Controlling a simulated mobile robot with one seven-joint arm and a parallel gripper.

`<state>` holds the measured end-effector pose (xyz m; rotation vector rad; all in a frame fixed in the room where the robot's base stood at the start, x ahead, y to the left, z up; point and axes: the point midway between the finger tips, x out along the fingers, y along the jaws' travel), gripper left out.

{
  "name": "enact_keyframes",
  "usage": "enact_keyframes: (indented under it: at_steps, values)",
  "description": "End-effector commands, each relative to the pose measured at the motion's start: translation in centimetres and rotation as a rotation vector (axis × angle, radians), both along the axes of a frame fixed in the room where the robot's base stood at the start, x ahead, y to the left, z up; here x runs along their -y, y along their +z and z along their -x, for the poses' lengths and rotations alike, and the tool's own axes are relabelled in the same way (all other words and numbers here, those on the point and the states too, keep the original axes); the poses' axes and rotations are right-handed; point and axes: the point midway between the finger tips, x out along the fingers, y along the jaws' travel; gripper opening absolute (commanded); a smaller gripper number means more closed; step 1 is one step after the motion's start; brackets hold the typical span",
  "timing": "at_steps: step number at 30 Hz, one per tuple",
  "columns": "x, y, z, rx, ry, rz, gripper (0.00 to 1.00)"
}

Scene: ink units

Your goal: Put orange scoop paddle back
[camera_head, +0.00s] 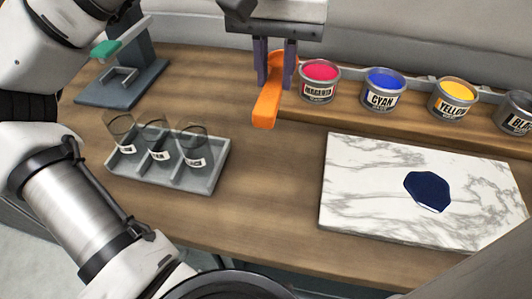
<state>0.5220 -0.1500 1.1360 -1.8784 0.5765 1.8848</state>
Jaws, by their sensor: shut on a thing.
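The orange scoop paddle (267,103) is held in my gripper (274,78), with its flat end hanging down toward the front. My gripper's two purple-grey fingers are shut on its upper part. The paddle is left of the magenta ink can (319,82), above the wooden table or the edge of the raised shelf. I cannot tell whether it touches the wood.
A marble slab (350,205) bears dark blue ink (429,191). A grey tray (209,178) holds three clear cups. A grey stand (127,75) with a green top is at back left.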

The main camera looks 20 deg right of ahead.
Motion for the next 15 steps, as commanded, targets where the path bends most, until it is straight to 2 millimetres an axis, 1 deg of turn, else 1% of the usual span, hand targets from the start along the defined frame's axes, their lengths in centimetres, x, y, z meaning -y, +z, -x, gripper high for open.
enact_keyframes:
  at_steps: [5,12,15]
  values:
    - [-0.1,-3.7,0.1,-0.002,-0.003,-0.002,0.00]
    - [-0.1,-10.2,0.1,-0.004,-0.001,-0.001,0.00]
    - [-0.1,-12.6,0.1,-0.003,-0.001,-0.001,0.00]
